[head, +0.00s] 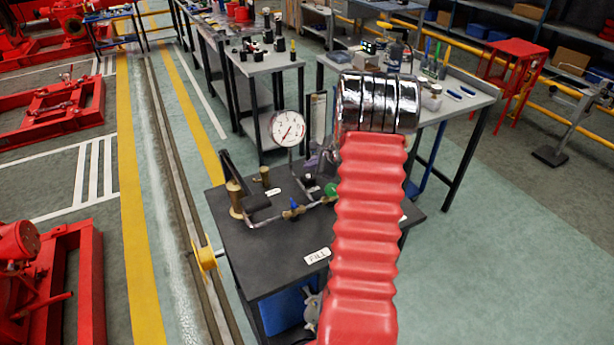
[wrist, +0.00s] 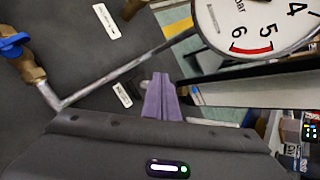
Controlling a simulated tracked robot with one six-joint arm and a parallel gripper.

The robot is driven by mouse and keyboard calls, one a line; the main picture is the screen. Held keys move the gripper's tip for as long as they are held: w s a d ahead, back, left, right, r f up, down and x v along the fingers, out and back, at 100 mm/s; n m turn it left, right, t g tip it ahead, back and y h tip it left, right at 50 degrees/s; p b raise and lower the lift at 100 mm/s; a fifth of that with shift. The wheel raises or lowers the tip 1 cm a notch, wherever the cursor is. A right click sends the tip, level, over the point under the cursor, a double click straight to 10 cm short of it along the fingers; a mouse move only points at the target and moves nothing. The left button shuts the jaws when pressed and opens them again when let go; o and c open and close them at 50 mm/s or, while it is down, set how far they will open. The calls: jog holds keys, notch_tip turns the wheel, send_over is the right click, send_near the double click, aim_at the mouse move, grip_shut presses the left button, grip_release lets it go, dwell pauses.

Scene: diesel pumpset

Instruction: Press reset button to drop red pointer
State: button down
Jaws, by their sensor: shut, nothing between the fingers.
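A round white gauge (head: 288,128) stands on a pipe above the dark bench top in the head view. A reddish line shows on its dial, too small to read exactly. In the wrist view part of the gauge (wrist: 258,22) fills the top right, with numbers 4, 5, 6 and a red arc; no pointer shows in this part. My gripper's purple fingers (wrist: 162,92) are shut and empty, below and left of the dial, near a grey pipe. In the head view my gripper (head: 326,160) is mostly hidden behind my arm. I cannot make out the reset button in either view.
The dark bench (head: 285,245) carries brass fittings (head: 236,198), pipework, a blue valve handle (wrist: 14,44) and a "FILL" label (head: 317,256). A green part (head: 331,189) sits beside my arm. A grey workbench (head: 455,98) stands behind. Open floor lies to the right.

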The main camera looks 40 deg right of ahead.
jog(key=shift+r, duration=2.1)
jog(key=s+a+r+n+g+y, duration=0.1)
jog(key=a+r+n, duration=0.35)
jog(key=a, duration=0.55)
jog(key=a+r+n+y, duration=0.1)
jog(key=a+r+n, duration=0.35)
jog(key=a, duration=0.55)
jog(key=s+a+r+n+g+y, duration=0.1)
jog(key=a+r+n, duration=0.4)
jog(key=a, duration=0.6)
jog(key=s+a+r+n+g, duration=0.1)
jog(key=s+a+r+n, duration=0.3)
jog(key=s+a+n, duration=0.5)
jog(key=s+a+n+h, duration=0.2)
jog(key=s+a+n, duration=0.3)
jog(key=s, duration=0.8)
jog(key=shift+s+a+f+g, duration=0.25)
jog(key=shift+s+a+g, duration=0.1)
jog(key=shift+a, duration=0.8)
